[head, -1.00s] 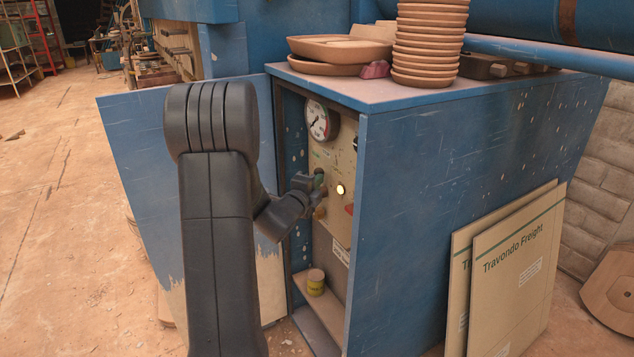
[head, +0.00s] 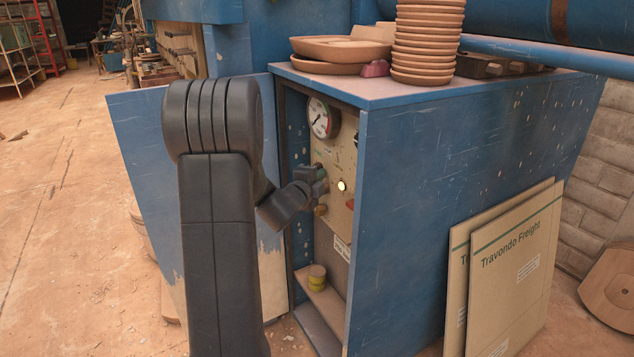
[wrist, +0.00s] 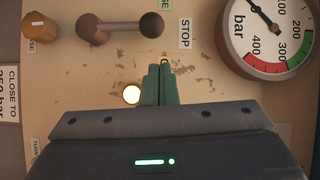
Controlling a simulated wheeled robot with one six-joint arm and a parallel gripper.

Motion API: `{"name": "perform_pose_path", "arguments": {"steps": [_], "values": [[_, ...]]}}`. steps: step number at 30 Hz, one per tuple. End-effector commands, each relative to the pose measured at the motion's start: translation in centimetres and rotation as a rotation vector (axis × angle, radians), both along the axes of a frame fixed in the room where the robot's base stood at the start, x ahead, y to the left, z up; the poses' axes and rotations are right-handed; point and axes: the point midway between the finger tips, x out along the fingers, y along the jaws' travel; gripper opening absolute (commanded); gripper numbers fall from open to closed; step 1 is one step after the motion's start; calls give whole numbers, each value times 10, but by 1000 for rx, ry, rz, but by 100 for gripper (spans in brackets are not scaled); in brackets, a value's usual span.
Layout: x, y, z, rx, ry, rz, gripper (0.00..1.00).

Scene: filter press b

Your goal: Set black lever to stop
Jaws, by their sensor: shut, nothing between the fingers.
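The ball is just left of the STOP label (wrist: 185,33), and the bar lies almost level in that picture. My gripper (wrist: 161,66) has its green fingers together and empty, below the ball and label and apart from the lever in the picture. In the head view, my gripper (head: 322,174) is inside the blue cabinet at the panel, and the lever cannot be made out clearly behind it.
A pressure gauge (wrist: 265,35) and a lit round lamp (wrist: 131,94) flank the fingers in the wrist view. A brass knob (wrist: 40,25) is at far left. The cabinet side wall (head: 450,190) and open door (head: 140,150) bound the opening. A yellow tin (head: 317,278) stands on the low shelf.

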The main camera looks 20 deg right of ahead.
Motion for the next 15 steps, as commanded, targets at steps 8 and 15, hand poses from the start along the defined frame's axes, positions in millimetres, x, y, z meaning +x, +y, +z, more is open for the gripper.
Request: {"name": "perform_pose_path", "arguments": {"steps": [8, 15], "values": [[-35, 42, 6, 0, 1, 3, 0], [-57, 71, 9, 0, 1, 2, 0]]}}
